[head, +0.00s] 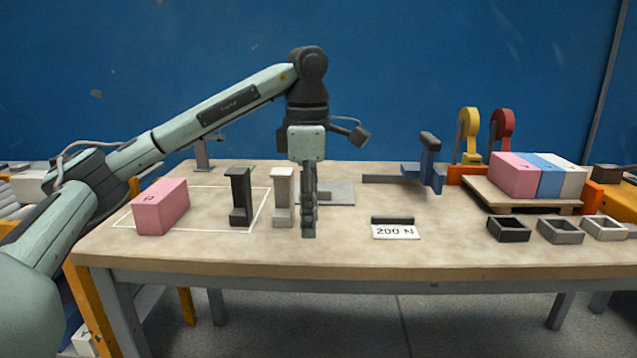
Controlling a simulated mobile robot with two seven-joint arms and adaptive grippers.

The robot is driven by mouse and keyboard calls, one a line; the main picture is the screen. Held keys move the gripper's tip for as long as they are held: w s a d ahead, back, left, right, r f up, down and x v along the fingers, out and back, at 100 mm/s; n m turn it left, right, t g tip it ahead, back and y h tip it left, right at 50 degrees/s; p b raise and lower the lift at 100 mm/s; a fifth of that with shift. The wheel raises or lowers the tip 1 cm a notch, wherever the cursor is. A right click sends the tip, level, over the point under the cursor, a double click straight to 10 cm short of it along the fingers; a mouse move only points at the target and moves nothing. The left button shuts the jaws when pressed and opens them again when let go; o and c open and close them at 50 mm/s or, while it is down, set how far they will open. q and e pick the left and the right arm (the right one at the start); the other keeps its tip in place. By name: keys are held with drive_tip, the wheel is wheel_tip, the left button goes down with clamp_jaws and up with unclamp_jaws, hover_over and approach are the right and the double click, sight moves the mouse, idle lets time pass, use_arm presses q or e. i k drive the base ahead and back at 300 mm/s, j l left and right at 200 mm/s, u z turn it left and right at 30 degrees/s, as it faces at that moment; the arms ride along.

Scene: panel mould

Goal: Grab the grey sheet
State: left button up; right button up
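A flat grey sheet (340,192) lies on the table behind my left gripper (309,232). The gripper and a light grey upright block hide part of its left side. My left gripper points straight down, nearer the camera than the sheet. It is seen edge-on, with one finger covering the other, so its opening does not show. I see nothing held in it. My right gripper is out of view.
A pink block (161,207), a black upright block (240,197) and a light grey upright block (283,197) stand left of the gripper. A "200 N" label (396,232), a blue clamp (430,167), a loaded pallet (527,199) and small open boxes (561,231) are to the right.

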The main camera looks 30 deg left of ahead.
sight(329, 193)
drive_tip(key=i+j, duration=0.75)
drive_tip(key=i, duration=0.05)
